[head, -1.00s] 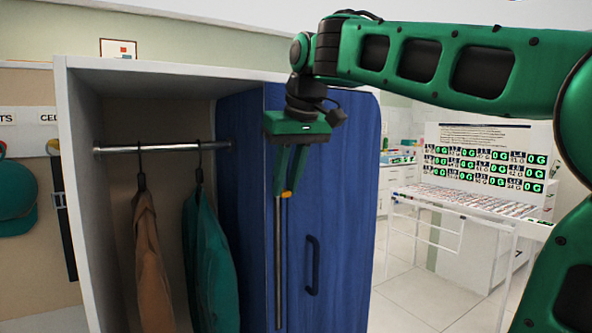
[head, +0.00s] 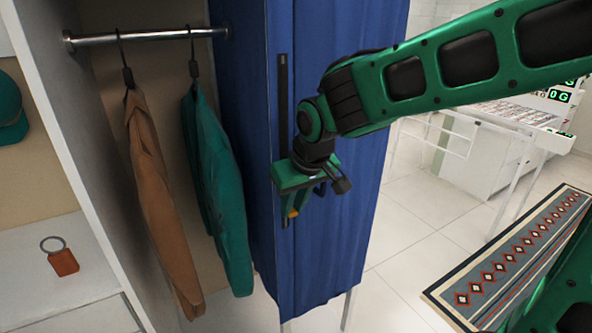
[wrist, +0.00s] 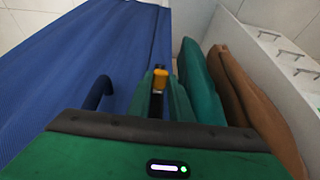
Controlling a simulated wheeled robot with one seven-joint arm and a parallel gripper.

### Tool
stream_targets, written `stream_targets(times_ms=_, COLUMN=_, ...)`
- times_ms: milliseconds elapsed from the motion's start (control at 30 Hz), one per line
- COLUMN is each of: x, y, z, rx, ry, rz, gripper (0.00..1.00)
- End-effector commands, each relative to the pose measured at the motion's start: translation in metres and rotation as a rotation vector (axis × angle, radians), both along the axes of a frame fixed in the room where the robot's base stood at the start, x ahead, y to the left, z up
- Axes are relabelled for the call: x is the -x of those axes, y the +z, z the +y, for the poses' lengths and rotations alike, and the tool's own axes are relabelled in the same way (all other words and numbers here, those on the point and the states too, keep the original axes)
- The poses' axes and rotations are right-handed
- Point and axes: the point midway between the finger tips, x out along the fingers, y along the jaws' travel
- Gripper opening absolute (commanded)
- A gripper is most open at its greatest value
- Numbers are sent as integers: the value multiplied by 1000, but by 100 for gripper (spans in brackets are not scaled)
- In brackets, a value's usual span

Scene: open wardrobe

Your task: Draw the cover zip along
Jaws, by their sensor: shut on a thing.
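The blue garment cover (head: 345,215) hangs at the right side of the wardrobe, with a dark vertical zip track (head: 283,100) on its face. My gripper (head: 291,212) is near the lower end of that track, pointing down. It is shut on the orange zip pull (head: 292,213). The pull also shows between the fingers in the wrist view (wrist: 160,78). In the wrist view the cover (wrist: 70,60) fills the left side. The track shows above my gripper in the head view; much of its lower part is hidden behind my gripper and wrist.
A brown coat (head: 155,190) and a teal coat (head: 217,190) hang from the rail (head: 150,36) left of the cover. A keyring with an orange tag (head: 63,262) lies on a shelf. A patterned rug (head: 520,255) lies on the open floor at right.

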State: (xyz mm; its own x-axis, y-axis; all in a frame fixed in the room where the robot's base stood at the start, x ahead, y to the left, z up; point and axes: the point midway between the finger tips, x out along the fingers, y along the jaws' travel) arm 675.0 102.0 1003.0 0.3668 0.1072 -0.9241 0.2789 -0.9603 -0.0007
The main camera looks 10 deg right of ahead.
Motion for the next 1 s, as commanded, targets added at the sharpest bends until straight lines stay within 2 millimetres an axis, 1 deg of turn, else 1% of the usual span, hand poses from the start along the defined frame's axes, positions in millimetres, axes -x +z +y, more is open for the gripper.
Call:
stream_targets(times_ms=33, x=1, y=-13, z=-1, rx=2, ry=-1, rz=7, gripper=0)
stream_targets(times_ms=100, x=1, y=-26, z=-1, rx=2, ry=-1, rz=6, gripper=0)
stream_targets(times_ms=200, x=1, y=-41, z=-1, rx=3, ry=-2, rz=4, gripper=0)
stream_targets(times_ms=300, x=1, y=-50, z=0, rx=3, ry=-2, rz=3, gripper=0)
stream_targets(times_ms=500, x=1, y=-58, z=0, rx=2, ry=0, rz=3, gripper=0)
stream_targets(times_ms=800, x=2, y=-59, z=0, rx=3, ry=0, rz=6, gripper=0)
stream_targets(times_ms=833, x=2, y=-60, z=0, rx=3, ry=0, rz=6, gripper=23)
stream_targets(times_ms=900, x=1, y=-59, z=0, rx=3, ry=0, rz=6, gripper=38)
stream_targets(times_ms=1000, x=1, y=-58, z=0, rx=2, ry=1, rz=3, gripper=38)
